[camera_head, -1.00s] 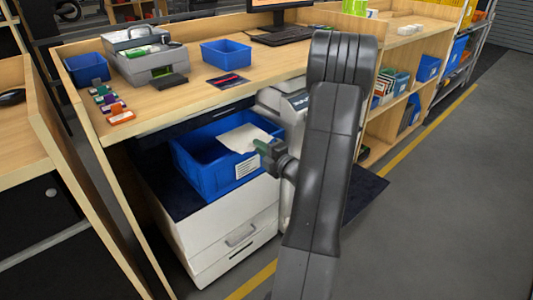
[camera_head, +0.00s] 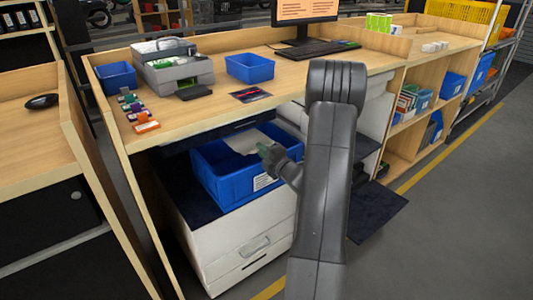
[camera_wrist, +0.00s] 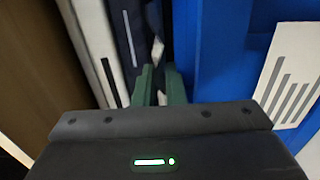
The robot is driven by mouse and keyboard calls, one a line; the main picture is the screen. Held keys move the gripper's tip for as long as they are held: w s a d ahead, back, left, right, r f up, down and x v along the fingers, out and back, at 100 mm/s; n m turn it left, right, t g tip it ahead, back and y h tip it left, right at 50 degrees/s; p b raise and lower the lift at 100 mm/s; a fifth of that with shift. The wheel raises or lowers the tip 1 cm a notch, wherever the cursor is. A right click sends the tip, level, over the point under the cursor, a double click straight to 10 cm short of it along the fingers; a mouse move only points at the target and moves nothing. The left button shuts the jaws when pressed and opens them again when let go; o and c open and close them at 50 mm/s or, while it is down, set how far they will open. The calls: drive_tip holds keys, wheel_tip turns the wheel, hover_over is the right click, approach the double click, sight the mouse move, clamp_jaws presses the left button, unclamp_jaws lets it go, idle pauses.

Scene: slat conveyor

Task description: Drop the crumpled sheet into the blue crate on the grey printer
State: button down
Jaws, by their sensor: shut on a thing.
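The blue crate (camera_head: 228,190) stands on the dark top of the pale grey printer (camera_head: 240,258), under the desk. My gripper (camera_head: 268,153) is at the crate's right end, its green fingers shut on the crumpled sheet (camera_head: 247,140). The white sheet shows over the crate's far right part; I cannot tell how far it is above the rim. In the wrist view the green fingers (camera_wrist: 160,88) are close together with a thin white bit of the sheet (camera_wrist: 157,50) beyond them. The blue crate wall (camera_wrist: 222,50) with its white label is right beside them.
The wooden desk (camera_head: 205,112) overhangs the crate's back. On it are a blue tray (camera_head: 250,68), another blue tray (camera_head: 116,75), a grey machine (camera_head: 175,70) and a keyboard (camera_head: 318,49). Shelves (camera_head: 405,120) stand at the right. The floor (camera_head: 440,220) at the front right is clear.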

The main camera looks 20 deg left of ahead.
drive_tip(key=shift+w+a, duration=0.25)
drive_tip(key=shift+a, duration=0.05)
drive_tip(key=c, duration=1.4)
unclamp_jaws()
drive_tip(key=shift+s+f, duration=0.1)
drive_tip(key=shift+f, duration=0.05)
drive_tip(key=shift+d, duration=0.1)
drive_tip(key=p+v, duration=0.1)
drive_tip(key=v, duration=1)
drive_tip(key=shift+s+d, duration=0.3)
